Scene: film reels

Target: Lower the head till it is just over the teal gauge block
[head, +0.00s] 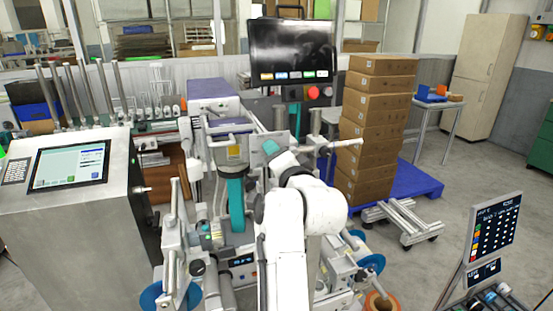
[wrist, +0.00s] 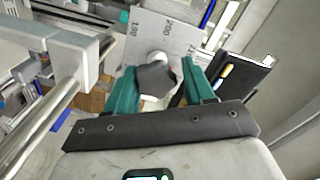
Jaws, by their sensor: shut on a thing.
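In the wrist view my gripper (wrist: 159,70) has two teal fingers, shut on a dark grey knob (wrist: 154,79) with a pale round part behind it. Just beyond it is a light grey scale plate (wrist: 150,32) marked 180 and 200. In the head view my white arm reaches into the machine and hides the gripper and the knob. A light grey plate (head: 267,153) shows at the arm's end. A tall teal piece (head: 236,197) stands to its left; I cannot tell whether it is the gauge block. The gap under the head is not visible.
Metal rails and rollers crowd around my arm. A control cabinet with a screen (head: 68,165) stands at left. A monitor (head: 291,50) is behind the machine. Stacked cartons (head: 375,125) stand on a blue pallet (head: 420,181). A dark sign board (head: 494,232) is at right.

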